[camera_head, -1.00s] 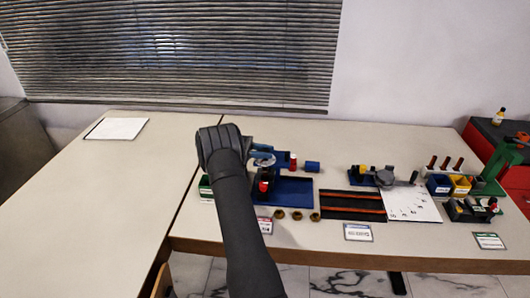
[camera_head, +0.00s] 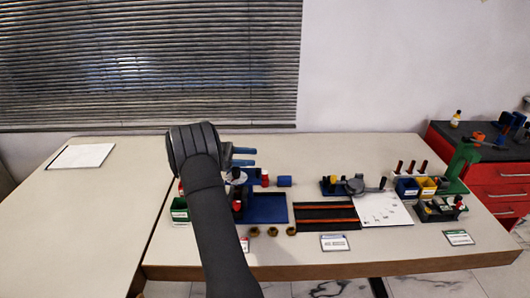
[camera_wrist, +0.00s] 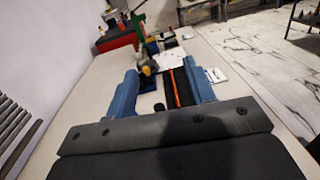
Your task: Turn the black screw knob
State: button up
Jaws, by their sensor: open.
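My gripper (camera_head: 250,157) has two blue fingers, apart and empty, above the gauge rig at the left of the blue tray (camera_head: 266,208). The wrist view shows the open fingers (camera_wrist: 162,85) on either side of the view down the table. In that view a small black round knob (camera_wrist: 159,107) shows below and between them. The head view shows a dark upright part (camera_head: 238,206) of the rig beside my arm, partly hidden by it. A crank device with a black upright handle (camera_head: 382,182) stands further right. I cannot tell which is the black screw knob.
A black mat with orange strips (camera_head: 327,205) and a white sheet (camera_head: 384,211) lie right of the tray. Several brass nuts (camera_head: 272,231) lie in front. A blue cylinder (camera_head: 285,181) stands behind the tray. The table's left part is mostly clear.

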jog(key=s+d+r, duration=0.2)
jog(key=d+r, duration=0.2)
jog(key=d, duration=0.2)
jog(key=shift+s+d, duration=0.15)
jog(key=shift+s, duration=0.2)
jog(key=shift+d, duration=0.1)
